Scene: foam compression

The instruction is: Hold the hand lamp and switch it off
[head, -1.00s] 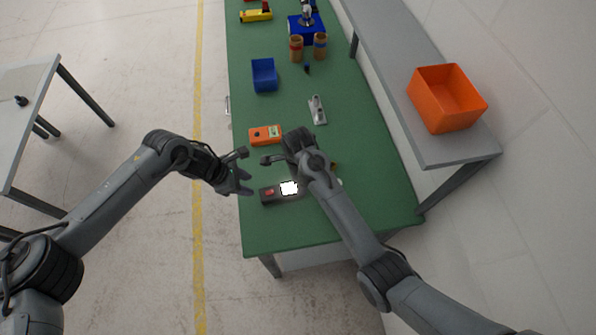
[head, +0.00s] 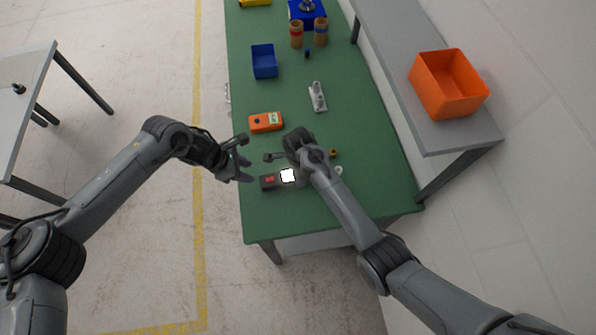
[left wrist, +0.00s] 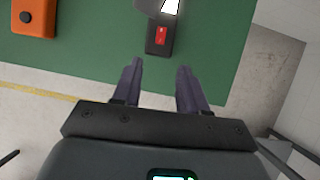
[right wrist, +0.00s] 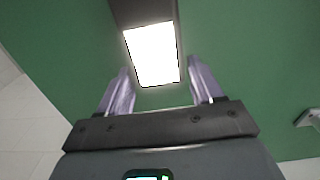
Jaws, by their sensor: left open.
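The hand lamp (head: 268,182) lies on the green bench top near its front left corner. It is a dark box with a red switch (left wrist: 161,36) and a bright white lit panel (right wrist: 153,54). My left gripper (head: 246,168) is open and empty at the bench's left edge, just left of the lamp. In the left wrist view, the switch lies beyond its fingertips. My right gripper (right wrist: 159,66) is near the lit end, its fingers apart, with the panel showing between them. No finger clearly touches the lamp. The right arm hides part of the lamp's surroundings in the head view.
An orange meter (head: 266,122) lies just behind the lamp. Farther back are a metal fixture (head: 318,97), a blue bin (head: 264,62) and brown cylinders (head: 296,33). Small yellow and white parts lie right of my right forearm. An orange crate (head: 447,83) stands on the grey side shelf.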

